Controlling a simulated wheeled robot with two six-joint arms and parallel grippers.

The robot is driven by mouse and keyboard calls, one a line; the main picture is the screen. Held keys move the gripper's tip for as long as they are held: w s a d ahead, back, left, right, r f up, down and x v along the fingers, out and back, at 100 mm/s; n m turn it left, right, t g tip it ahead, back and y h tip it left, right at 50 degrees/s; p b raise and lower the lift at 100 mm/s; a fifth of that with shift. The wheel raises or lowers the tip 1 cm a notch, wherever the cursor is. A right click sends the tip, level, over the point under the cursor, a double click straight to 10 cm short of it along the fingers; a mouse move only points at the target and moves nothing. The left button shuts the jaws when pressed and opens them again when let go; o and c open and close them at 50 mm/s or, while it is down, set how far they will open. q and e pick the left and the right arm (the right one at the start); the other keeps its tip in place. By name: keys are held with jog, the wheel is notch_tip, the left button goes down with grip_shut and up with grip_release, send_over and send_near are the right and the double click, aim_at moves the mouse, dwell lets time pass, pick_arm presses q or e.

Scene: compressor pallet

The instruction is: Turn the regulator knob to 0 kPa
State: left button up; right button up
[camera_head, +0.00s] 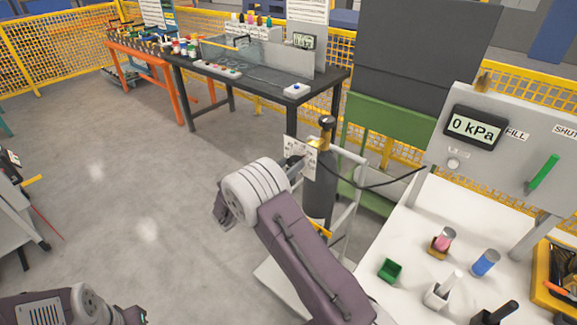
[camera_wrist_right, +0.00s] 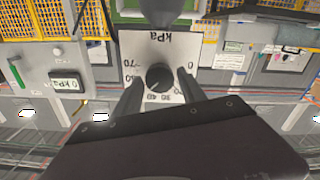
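The regulator knob (camera_wrist_right: 159,78) is a dark round knob in the middle of a white scale plate (camera_wrist_right: 150,45) marked kPa, upside down in the right wrist view. My right gripper (camera_wrist_right: 160,80) has one finger on each side of the knob, with narrow gaps visible. In the head view the plate (camera_head: 309,158) stands by a dark gas cylinder (camera_head: 320,190), partly behind my right wrist, which hides the fingertips. A display (camera_head: 473,127) on the grey panel reads 0 kPa. My left arm shows at the bottom left; its gripper (camera_head: 132,315) is barely visible at the edge.
A dark hose (camera_head: 380,183) runs from the cylinder area to the panel. A white table (camera_head: 410,240) at the right holds a green box (camera_head: 390,270), pink and blue cylinders and a yellow tray (camera_head: 545,285). A dark workbench (camera_head: 270,65) stands behind.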

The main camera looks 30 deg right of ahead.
grip_shut()
jog(key=shift+f, duration=0.1)
